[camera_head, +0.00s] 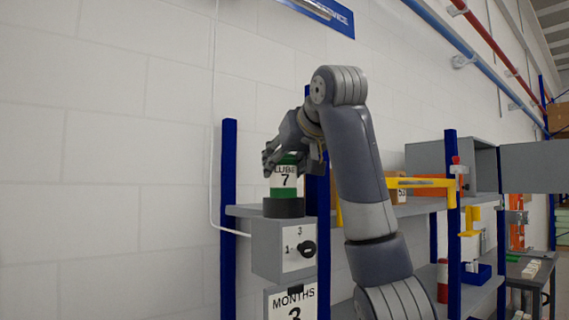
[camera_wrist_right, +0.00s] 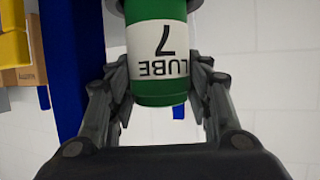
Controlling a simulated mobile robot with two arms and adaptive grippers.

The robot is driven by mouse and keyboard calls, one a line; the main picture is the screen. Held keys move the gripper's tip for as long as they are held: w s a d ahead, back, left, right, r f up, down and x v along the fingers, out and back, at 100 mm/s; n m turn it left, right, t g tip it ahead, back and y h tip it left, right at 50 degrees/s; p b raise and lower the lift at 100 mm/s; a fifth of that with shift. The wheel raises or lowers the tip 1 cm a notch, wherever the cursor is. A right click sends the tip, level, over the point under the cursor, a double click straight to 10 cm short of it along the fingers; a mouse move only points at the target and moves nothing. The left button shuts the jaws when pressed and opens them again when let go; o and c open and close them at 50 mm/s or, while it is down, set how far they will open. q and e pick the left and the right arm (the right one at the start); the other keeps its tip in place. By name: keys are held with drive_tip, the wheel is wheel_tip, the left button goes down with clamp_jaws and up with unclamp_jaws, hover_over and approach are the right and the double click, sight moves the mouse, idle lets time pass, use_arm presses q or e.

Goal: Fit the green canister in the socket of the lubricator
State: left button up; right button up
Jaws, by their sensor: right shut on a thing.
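The green canister (camera_head: 286,180) has a white label reading "LUBE 7" and stands upright. Its lower end is at the dark round socket (camera_head: 284,207) on top of the grey lubricator box (camera_head: 282,248). I cannot tell how deep it sits in the socket. In the right wrist view the canister (camera_wrist_right: 158,50) is between the fingers, with the grey socket ring at the top edge. My left gripper is not in view.
A blue post (camera_head: 229,200) stands to the left. A grey shelf (camera_head: 415,206) with a yellow bracket (camera_head: 420,182) lies to the right, behind my arm.

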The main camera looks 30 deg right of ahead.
drive_tip(key=shift+f+b, duration=0.3)
drive_tip(key=shift+f, duration=0.1)
drive_tip(key=o, duration=1.1)
drive_tip(key=shift+r, duration=0.1)
drive_tip(key=shift+o, duration=0.9)
drive_tip(key=shift+w, duration=0.1)
drive_tip(key=shift+a, duration=0.15)
drive_tip(key=v, duration=0.8)
drive_tip(key=shift+r, duration=0.25)
drive_tip(key=v, duration=0.4)
drive_tip(key=shift+f, duration=0.25)
